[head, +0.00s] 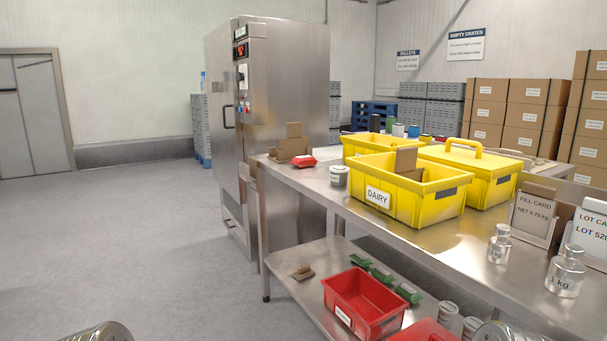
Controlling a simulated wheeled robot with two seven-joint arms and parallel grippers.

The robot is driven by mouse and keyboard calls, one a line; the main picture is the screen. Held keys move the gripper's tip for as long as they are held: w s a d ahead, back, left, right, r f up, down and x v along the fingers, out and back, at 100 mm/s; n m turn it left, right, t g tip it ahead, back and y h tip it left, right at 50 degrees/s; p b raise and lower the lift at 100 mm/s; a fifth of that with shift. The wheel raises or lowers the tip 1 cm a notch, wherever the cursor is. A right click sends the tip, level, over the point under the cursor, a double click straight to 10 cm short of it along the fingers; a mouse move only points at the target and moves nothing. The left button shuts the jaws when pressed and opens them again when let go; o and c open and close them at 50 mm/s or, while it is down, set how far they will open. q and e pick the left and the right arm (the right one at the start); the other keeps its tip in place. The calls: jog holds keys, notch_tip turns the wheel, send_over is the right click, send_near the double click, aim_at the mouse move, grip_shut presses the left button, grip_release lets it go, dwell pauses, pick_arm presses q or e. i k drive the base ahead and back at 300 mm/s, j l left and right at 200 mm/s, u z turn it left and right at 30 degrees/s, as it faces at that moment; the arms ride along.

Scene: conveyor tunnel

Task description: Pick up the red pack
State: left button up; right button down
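A small red pack (303,161) with a pale label lies on the steel table (290,178) near its far left corner. It sits in front of a brown cardboard piece (293,146) and to the left of a grey labelled tub (339,175). Nothing covers the pack from this side. Neither of my grippers shows. Only rounded, ridged metal parts of my arms appear at the bottom edge, left and right, well away from the pack.
Yellow bins (440,209) stand mid-table, one labelled DAIRY. Metal weights (565,273) and cards stand at the right. A steel cabinet (270,100) rises behind the table's left end. A red crate (343,316) is on the lower shelf. Floor at left is clear.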

aim_at(304, 161)
jog(key=i+j, duration=0.6)
jog(key=j, duration=0.15)
jog(key=i+j, duration=0.6)
jog(key=j, duration=0.1)
